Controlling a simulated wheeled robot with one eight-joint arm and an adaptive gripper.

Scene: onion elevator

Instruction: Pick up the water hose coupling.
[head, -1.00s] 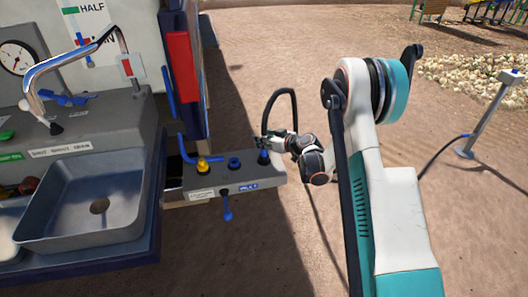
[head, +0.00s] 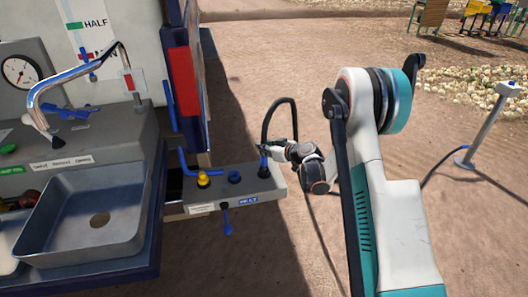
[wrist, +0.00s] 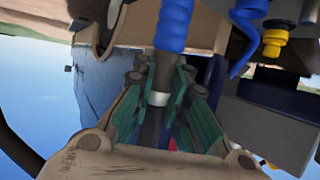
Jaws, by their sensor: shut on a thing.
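The water hose coupling (head: 264,161) stands upright at the right end of the grey panel, at the dark fitting there. I cannot tell whether it is seated in it or just above it. In the wrist view its blue ribbed part (wrist: 174,25) shows beyond my fingertips. My gripper (head: 271,150) reaches in from the right. In the wrist view my gripper (wrist: 158,90) is shut, its green-padded fingers on both sides of the coupling's dark stem with a pale band. The black hose (head: 281,101) arches up from the coupling and drops behind my wrist.
The grey panel (head: 222,200) also carries a yellow fitting (head: 203,179), a blue fitting (head: 234,176) and a blue-handled valve (head: 227,222). A sink (head: 85,215) with a chrome tap is at left. A post with a hose (head: 486,130) stands at right. Bare ground lies between.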

